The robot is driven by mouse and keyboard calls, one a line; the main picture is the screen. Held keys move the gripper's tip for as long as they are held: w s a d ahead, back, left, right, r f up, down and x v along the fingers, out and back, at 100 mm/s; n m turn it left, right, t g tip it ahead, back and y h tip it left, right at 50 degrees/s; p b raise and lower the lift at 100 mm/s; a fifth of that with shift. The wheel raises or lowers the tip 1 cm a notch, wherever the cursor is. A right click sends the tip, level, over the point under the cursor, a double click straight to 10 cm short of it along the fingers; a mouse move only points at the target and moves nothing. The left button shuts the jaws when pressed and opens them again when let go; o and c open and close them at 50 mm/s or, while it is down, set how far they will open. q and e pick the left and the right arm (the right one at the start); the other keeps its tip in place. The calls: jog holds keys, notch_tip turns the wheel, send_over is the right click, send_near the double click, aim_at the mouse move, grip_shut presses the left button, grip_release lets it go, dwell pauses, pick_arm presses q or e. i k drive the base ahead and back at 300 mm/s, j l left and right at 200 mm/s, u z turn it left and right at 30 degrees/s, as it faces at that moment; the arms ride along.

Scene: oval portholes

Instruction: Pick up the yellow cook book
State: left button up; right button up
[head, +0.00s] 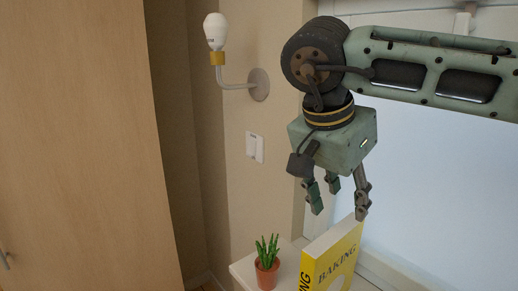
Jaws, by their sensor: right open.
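The yellow cook book (333,262), with "BAKING" on its cover, stands upright on a pale surface (243,271) at the bottom of the head view. Its lower part is cut off by the frame edge. My right gripper (338,204) hangs from the arm that comes in from the right, with its fingers pointing down. The fingers are spread and empty. They show just above the book's top edge; I cannot tell the exact gap in depth. My left gripper is not in view.
A small potted plant (266,263) stands left of the book, close to it. A wall lamp (216,40) and a light switch (255,146) are on the wall behind. A tall wooden panel (85,140) fills the left side. A window frame is at right.

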aim_at(330, 273)
jog(key=k+j, duration=0.2)
jog(key=k, duration=0.25)
jog(key=k+j, duration=0.15)
jog(key=k, duration=0.3)
